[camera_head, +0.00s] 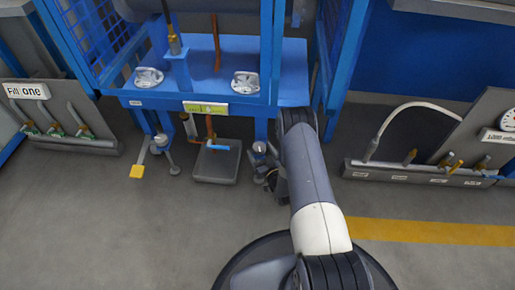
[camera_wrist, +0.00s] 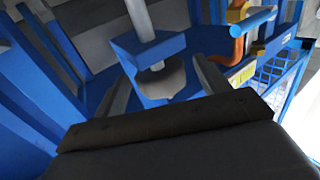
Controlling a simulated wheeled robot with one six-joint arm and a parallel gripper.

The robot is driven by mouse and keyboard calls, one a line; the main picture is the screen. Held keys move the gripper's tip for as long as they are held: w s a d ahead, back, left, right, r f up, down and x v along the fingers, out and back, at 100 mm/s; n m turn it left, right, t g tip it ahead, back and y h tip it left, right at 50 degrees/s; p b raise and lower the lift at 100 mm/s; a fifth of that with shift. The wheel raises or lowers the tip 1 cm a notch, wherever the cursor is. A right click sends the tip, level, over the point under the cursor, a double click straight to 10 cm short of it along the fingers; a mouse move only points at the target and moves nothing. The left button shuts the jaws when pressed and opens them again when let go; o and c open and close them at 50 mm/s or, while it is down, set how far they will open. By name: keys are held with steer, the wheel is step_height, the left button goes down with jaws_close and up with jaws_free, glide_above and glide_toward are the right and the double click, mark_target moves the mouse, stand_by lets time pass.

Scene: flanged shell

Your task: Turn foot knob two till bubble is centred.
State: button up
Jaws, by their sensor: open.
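The blue frame (camera_head: 295,88) carries a green-yellow level strip (camera_head: 206,108) on its front edge; its bubble is too small to place. A foot with a grey knob (camera_head: 260,148) stands under the frame's right front corner, and another foot (camera_head: 160,140) under the left. In the wrist view a grey round knob (camera_wrist: 161,82) sits below a blue block with a pale rod through it. My gripper (camera_wrist: 164,85) is open, a grey finger on either side of this knob; whether they touch it cannot be told. In the head view my arm partly hides the gripper.
A grey floor box (camera_head: 217,165) with a blue-handled valve stands between the feet. A yellow-ended pedal (camera_head: 137,171) is at left. The Fill one panel (camera_head: 62,140) and a gauge panel (camera_head: 430,175) flank the frame.

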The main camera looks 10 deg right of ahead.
mark_target(260, 145)
steer(key=shift+b+x, duration=0.45)
steer(key=shift+x, duration=1.4)
steer(key=shift+c, duration=0.5)
steer(key=c, duration=0.9)
steer(key=shift+m+h, duration=0.4)
steer(key=shift+h, duration=0.2)
steer(key=m+h, duration=0.2)
steer(key=h, duration=0.2)
steer(key=shift+d+m, duration=0.15)
steer(key=shift+m, duration=0.15)
steer(key=shift+s+d+m+g+h, duration=0.15)
steer(key=shift+m+g+h, duration=0.1)
steer(key=shift+m+h, duration=0.7)
steer(key=shift+w+d+m+g+h, duration=0.1)
steer(key=shift+m+g+h, duration=0.3)
steer(key=shift+h, duration=0.9)
steer(key=shift+s+d+m+g+h, duration=0.1)
steer(key=shift+d+m+g+h, duration=0.05)
steer(key=shift+m+h, duration=0.85)
steer(key=shift+h, duration=0.25)
